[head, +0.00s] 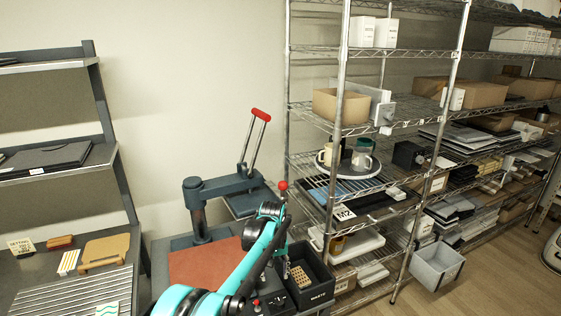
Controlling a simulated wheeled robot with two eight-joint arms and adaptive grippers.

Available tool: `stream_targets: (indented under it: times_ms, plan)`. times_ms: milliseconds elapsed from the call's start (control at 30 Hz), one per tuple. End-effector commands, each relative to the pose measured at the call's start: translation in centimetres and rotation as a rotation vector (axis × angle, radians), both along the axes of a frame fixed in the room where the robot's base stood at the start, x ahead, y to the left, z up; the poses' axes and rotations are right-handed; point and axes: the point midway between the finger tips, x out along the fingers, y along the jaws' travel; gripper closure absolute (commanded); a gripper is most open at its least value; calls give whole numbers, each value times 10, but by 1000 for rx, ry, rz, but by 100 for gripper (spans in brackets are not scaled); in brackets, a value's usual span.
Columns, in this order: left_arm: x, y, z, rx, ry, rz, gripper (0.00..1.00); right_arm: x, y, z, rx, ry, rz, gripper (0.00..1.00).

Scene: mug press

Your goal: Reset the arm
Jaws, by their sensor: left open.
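My left arm, teal and black, reaches up from the bottom edge in front of the press. My left gripper (285,267) is small and partly hidden behind the arm, beside the black bin; its jaws are open and I see nothing held. The press (195,205) has a dark blue-grey frame, a raised lever with a red handle (261,114), and a reddish pad (205,262) with nothing visible on it. Mugs (361,159) stand on a round white tray (347,174) on the wire shelf. My right gripper is out of view.
A black bin (317,292) marked WASTE holds a tan block (301,277). A wire rack (340,75) with boxes fills the right. A grey shelf unit (105,110) with a tan board (104,252) stands left. Open floor (500,285) lies at lower right.

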Motion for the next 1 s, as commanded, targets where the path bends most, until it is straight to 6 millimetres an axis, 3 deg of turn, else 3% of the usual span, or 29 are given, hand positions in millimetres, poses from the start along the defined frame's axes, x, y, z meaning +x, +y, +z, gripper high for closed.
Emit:
stream_targets:
  times_ms: [33, 200, 400, 500, 733, 900, 1000]
  plan:
    - [-11, 10, 19, -5, -21, -2, 49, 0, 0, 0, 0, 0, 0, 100]
    - [-53, 44, 73, -17, -113, -21, 49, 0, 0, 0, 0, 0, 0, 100]
    - [-118, 82, 116, -20, -225, -43, 49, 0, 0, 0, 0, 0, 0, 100]
    - [-154, 98, 127, -17, -281, -54, 49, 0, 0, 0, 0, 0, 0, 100]
    - [-239, 130, 128, 0, -409, -77, 49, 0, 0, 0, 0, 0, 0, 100]
    - [-294, 147, 108, 23, -496, -94, 49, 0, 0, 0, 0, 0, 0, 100]
    - [-315, 153, 95, 35, -534, -101, 49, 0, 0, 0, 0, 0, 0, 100]
